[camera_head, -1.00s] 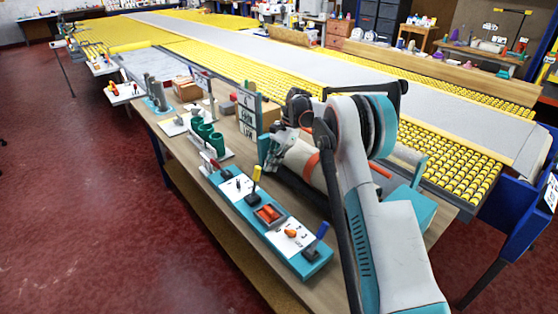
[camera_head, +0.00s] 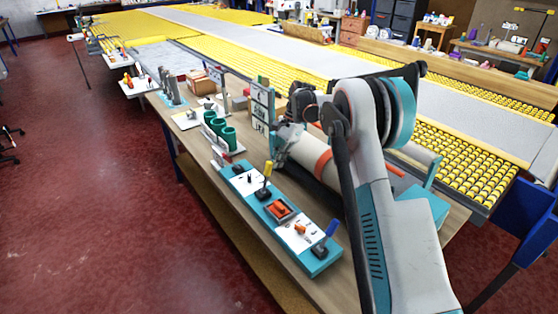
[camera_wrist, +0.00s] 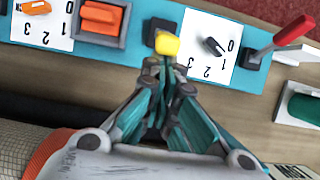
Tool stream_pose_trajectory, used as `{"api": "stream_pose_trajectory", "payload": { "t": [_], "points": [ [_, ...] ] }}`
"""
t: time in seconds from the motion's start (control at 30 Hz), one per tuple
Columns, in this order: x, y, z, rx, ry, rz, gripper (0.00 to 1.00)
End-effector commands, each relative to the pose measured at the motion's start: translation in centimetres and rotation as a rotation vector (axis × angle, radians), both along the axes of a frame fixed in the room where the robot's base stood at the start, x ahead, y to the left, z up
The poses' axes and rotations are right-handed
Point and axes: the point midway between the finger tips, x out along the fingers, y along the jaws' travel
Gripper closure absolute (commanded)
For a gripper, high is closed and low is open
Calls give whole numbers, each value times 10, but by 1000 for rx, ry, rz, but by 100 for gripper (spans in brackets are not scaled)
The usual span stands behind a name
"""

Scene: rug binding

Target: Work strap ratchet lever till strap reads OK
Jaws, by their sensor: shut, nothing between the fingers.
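The long teal panel (camera_head: 300,248) carries a yellow-knobbed lever (camera_head: 268,168), a blue lever (camera_head: 331,228) and white numbered dial plates. In the wrist view the yellow knob (camera_wrist: 167,45) is just beyond my fingertips. I cannot tell whether they touch it. A red lever (camera_wrist: 290,32) stands farther right. My gripper (camera_wrist: 169,78) is shut and empty. It also shows in the head view (camera_head: 279,158), small and partly hidden. A pale roll (camera_head: 305,155) with an orange band (camera_head: 324,165) lies behind the panel. A sign (camera_head: 262,112) stands behind my gripper; its text is too small to read surely.
Green cylinders (camera_head: 220,131) stand in a holder past the panel's far end. The wooden bench (camera_head: 290,277) runs beside a long yellow roller table (camera_head: 450,160). Red floor (camera_head: 110,220) is open at left.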

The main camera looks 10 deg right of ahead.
Motion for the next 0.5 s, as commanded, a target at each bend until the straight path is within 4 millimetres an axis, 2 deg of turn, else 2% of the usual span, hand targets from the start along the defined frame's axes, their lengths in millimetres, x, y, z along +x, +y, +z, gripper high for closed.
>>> {"api": "stream_pose_trajectory", "payload": {
  "t": [0.5],
  "points": [
    [-4,9,5,-135,-57,2,100]
  ]
}}
